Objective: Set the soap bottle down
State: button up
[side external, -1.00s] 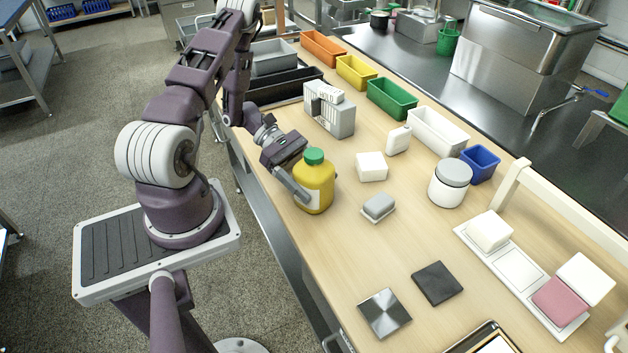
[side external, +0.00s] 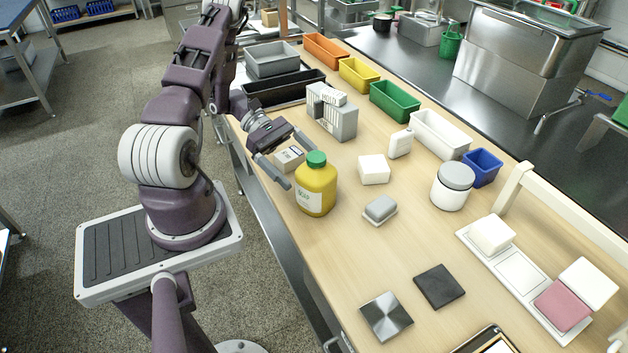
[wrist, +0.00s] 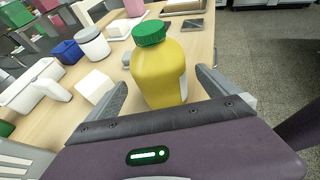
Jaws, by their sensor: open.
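The soap bottle (side external: 316,189) is yellow with a green cap and a pale label. It stands upright on the wooden table near its left edge. My gripper (side external: 301,168) is open just behind and left of the bottle, its fingers apart from it in the side external view. In the wrist view the bottle (wrist: 160,75) stands beyond the open fingers of my gripper (wrist: 160,85), with gaps on both sides.
A small box (side external: 289,159) stands behind the gripper. A white block (side external: 374,169) and a grey sponge-like block on a dish (side external: 380,209) lie right of the bottle. A grey-white carton (side external: 333,115) stands farther back. The table in front of the bottle is clear.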

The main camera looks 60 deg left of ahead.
jog(key=v, duration=0.6)
jog(key=w+d+r+m+g+y, duration=0.2)
jog(key=d+r+m+g+y, duration=0.3)
jog(key=d+r+m, duration=0.75)
jog(key=s+d+r+m+t+y, duration=0.5)
jog(key=s+d+r+m+y, duration=0.2)
jog(key=s+d+r+m, duration=0.3)
jog(key=shift+s+d+r, duration=0.3)
jog(key=shift+s+r, duration=0.35)
jog(key=shift+r, duration=0.25)
